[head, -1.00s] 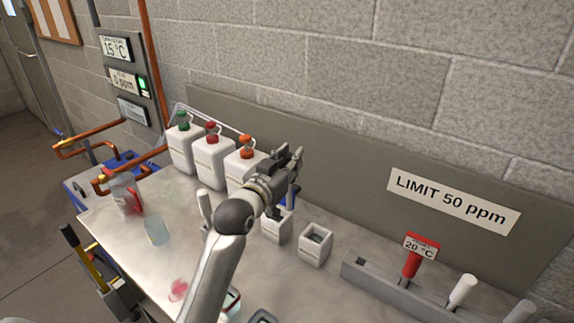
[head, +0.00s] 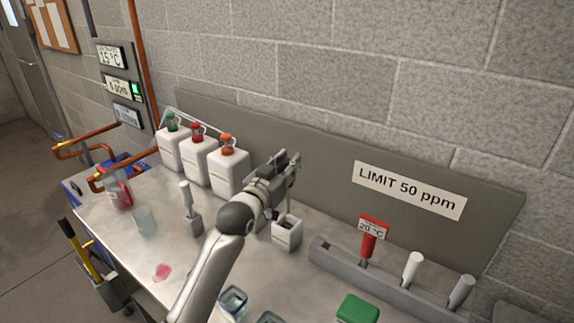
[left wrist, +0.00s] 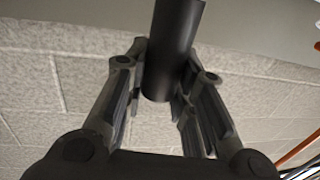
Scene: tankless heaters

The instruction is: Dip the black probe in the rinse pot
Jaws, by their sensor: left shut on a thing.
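My left gripper (head: 285,165) is over the bench, above a small white square pot (head: 287,235) with a label on its front and a dark opening. In the left wrist view my left gripper (left wrist: 165,90) is shut on the black probe (left wrist: 172,50), a thick dark cylinder between its fingers. The probe's lower part is hidden in the head view, so I cannot tell whether its tip is inside the pot. A second white pot seen earlier is now hidden by my arm. I cannot tell which pot is the rinse pot. My right gripper is not in view.
White bottles with green, red and orange caps (head: 228,172) stand along the wall. A grey rack (head: 330,258) holds a red 20 °C probe (head: 370,240) and white-handled probes (head: 411,268). A white-handled tool (head: 187,200), a beaker (head: 145,222) and a green block (head: 357,309) are on the bench.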

